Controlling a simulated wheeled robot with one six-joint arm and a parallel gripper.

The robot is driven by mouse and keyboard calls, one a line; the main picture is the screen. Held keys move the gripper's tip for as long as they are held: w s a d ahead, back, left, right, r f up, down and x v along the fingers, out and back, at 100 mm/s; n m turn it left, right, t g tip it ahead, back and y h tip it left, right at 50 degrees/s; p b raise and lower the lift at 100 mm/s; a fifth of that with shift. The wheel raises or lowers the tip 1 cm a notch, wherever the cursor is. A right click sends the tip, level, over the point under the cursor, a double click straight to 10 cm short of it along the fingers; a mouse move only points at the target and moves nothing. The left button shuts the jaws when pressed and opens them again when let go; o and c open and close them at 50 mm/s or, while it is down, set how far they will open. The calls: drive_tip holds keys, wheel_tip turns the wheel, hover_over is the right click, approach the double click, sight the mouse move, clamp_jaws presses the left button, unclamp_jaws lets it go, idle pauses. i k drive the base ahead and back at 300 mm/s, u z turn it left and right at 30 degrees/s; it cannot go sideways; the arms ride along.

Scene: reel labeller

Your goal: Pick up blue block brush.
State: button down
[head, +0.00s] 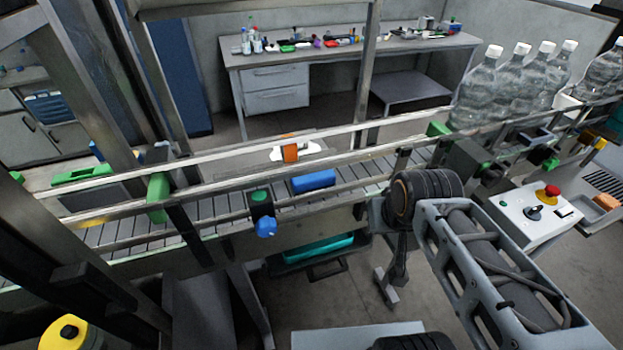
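A blue block (313,181), which looks like the block brush, lies on the grey slatted conveyor (215,209) near the middle of the head view. It sits behind the near guide rail, and no bristles can be made out. My arm comes in from the lower right and bends at a dark joint to the right of the block. Nothing is seen touching the block.
Guide rails run along both sides of the conveyor. A blue knob (266,227) juts from the near side. Clear bottles (474,92) stand at the right. A control box (535,212) with a red button is near my arm. A teal crate (318,248) sits below.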

sight(318, 181)
drive_tip(key=u, duration=2.85)
drive_tip(key=k, duration=0.75)
drive_tip(key=z, duration=1.45)
drive_tip(key=i, duration=0.45)
drive_tip(key=u, duration=0.1)
